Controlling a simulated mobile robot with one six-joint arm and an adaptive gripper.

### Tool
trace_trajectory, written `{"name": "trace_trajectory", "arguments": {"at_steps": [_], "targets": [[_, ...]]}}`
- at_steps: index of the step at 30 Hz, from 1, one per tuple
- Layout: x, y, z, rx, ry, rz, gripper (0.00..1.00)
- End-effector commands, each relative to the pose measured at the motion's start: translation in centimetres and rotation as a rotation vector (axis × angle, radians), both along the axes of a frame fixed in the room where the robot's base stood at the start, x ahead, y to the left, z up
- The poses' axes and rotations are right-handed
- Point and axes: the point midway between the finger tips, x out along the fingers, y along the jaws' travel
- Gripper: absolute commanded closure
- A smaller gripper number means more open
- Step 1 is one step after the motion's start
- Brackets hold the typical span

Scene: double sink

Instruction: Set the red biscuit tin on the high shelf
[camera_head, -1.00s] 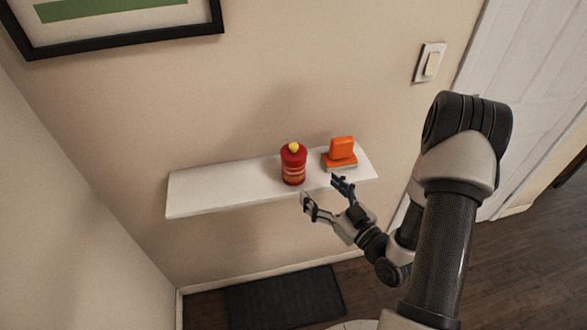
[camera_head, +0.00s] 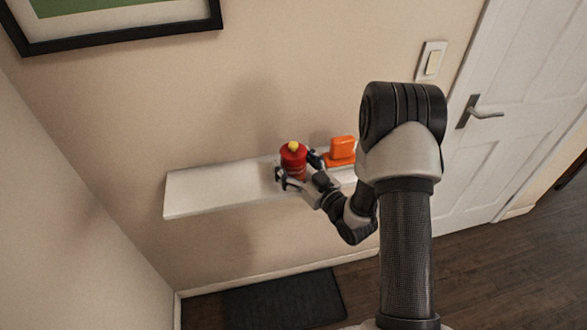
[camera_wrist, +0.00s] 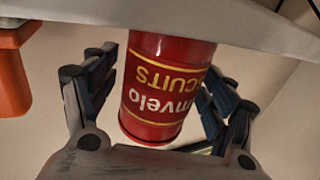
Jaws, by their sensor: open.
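The red biscuit tin (camera_head: 293,160), with a yellow knob on top, stands upright on the white high shelf (camera_head: 215,189), right of its middle. In the wrist view the tin (camera_wrist: 165,85) appears upside down with its lettering inverted. The shelf edge (camera_wrist: 245,32) crosses the top of that view at the tin's base end. My gripper (camera_head: 296,168) is open, with one finger on each side of the tin. In the wrist view the fingers (camera_wrist: 162,80) show gaps to the tin on both sides.
An orange object (camera_head: 342,149) stands on the shelf just right of the tin and my gripper; part of it also shows in the wrist view (camera_wrist: 10,75). The shelf's left half is bare. The wall is close behind. A dark mat (camera_head: 285,300) lies on the floor below.

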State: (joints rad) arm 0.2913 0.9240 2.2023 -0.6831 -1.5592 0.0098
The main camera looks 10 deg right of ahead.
Motion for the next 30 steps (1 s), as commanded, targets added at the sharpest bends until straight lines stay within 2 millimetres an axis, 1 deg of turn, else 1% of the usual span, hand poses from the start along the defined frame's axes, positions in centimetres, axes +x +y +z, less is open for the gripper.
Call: {"name": "trace_trajectory", "arguments": {"at_steps": [4,5,27,28,29,30], "targets": [[-0.02,-0.01,0.02,0.0,0.0,0.0,0.23],[-0.03,-0.01,0.02,0.0,0.0,0.0,0.24],[-0.06,0.0,-0.01,0.0,0.001,0.0,0.73],[-0.04,-0.01,0.06,0.0,-0.002,0.001,0.74],[-0.04,-0.01,0.06,-0.001,-0.001,0.001,0.78],[-0.04,-0.01,0.06,-0.001,-0.001,0.001,0.78]]}}
